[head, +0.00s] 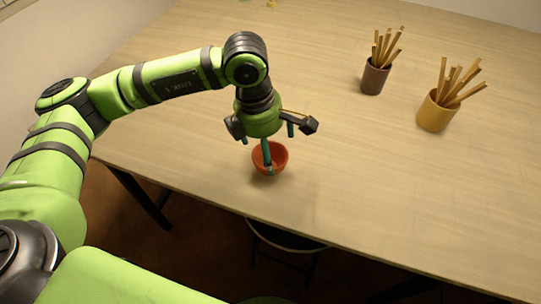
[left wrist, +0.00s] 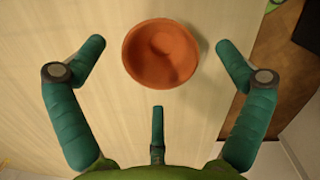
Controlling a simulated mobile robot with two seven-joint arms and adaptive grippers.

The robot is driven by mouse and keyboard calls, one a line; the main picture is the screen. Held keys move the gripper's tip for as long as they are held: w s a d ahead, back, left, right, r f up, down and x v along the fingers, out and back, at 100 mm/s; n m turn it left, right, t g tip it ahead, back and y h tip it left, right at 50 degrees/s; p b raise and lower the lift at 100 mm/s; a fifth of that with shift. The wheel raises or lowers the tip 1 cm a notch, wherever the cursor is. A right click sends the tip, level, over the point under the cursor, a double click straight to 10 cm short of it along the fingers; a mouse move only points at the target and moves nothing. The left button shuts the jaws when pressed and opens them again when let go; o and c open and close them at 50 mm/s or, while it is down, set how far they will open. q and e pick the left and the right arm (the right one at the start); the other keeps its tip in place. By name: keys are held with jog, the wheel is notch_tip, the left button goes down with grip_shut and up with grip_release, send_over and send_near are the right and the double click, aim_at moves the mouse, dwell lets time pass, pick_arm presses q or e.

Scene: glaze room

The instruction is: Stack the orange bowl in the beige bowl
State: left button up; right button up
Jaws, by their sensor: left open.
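The orange bowl (head: 281,157) sits upright on the wooden table near its front edge. In the left wrist view the orange bowl (left wrist: 160,52) shows from above, empty, beyond and between the spread fingers. My left gripper (head: 267,150) has three teal fingers, is open, and hangs pointing down just above the bowl. One finger covers part of the bowl in the head view. No finger is seen closed on it. I see no beige bowl in either view. My right gripper is not in view.
A brown cup (head: 374,78) and a yellow cup (head: 435,117), both holding wooden sticks, stand at the back right of the table (head: 200,140). A stool (head: 285,240) is below the front edge. The table's middle and right front are clear.

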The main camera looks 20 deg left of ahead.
aim_at(280, 156)
pick_arm(q)
notch_tip(280, 156, down, 2)
jog(key=shift+w+d+f+p, duration=0.1)
jog(key=shift+f+p, duration=0.1)
jog(key=shift+p, duration=0.2)
jog(key=shift+d+f, duration=0.1)
jog(key=shift+f, duration=0.45)
jog(key=c, duration=1.2)
jog(key=shift+c, duration=0.7)
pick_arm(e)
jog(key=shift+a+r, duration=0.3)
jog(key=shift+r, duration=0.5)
pick_arm(q)
jog(key=shift+r, duration=0.1)
